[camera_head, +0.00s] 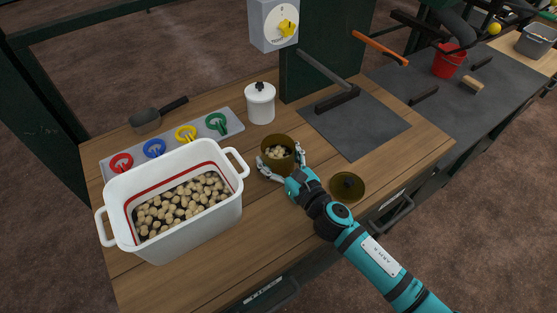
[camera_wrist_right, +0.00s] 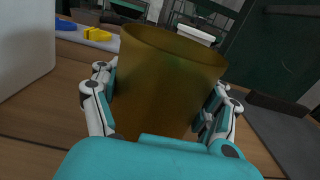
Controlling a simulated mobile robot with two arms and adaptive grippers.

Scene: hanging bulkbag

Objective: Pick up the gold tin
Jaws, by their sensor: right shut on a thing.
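The gold tin (camera_head: 278,161) stands on the wooden counter in the head view, open at the top, with several pale lumps inside. In the right wrist view the tin (camera_wrist_right: 165,85) fills the middle of the picture, upright. My right gripper (camera_head: 281,170) has its fingers on either side of the tin and is shut on it. Its fingers also flank the tin in the right wrist view (camera_wrist_right: 160,105). I cannot tell whether the tin's base touches the counter. A round dark gold lid (camera_head: 347,186) lies on the counter to the right. My left gripper is not in view.
A white bin (camera_head: 185,233) of pale lumps stands close left of the tin. A white lidded jar (camera_head: 260,103) stands behind it. A grey strip with coloured rings (camera_head: 217,122), a scoop (camera_head: 146,121) and a dark plate (camera_head: 365,128) are also on the counter (camera_head: 250,250).

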